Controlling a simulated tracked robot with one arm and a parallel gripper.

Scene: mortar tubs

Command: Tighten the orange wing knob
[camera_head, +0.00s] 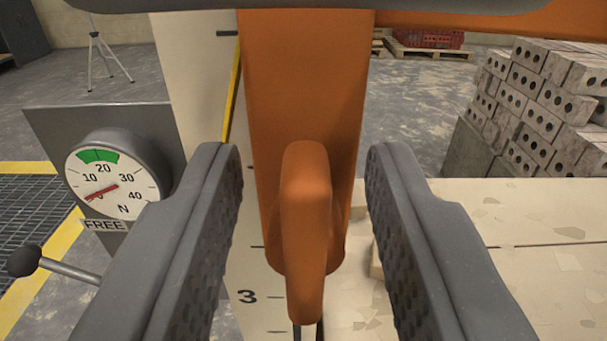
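The orange wing knob (307,230) stands upright, wing edge toward me, in the middle of the view. It is in front of an orange bracket or arm (300,80). My gripper (303,175) is open, with one grey finger on each side of the knob. A visible gap remains between each finger and the knob, so neither touches it. The lower end of the knob hides part of the pale scale board (262,285), which carries a "3" mark.
A round gauge (113,182) at the left reads 0 to 40 N, with a red needle low and a green band near 20. A label under it says FREE. A black-knobbed lever (28,260) is below. Grey perforated bricks (545,100) are stacked at the right.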

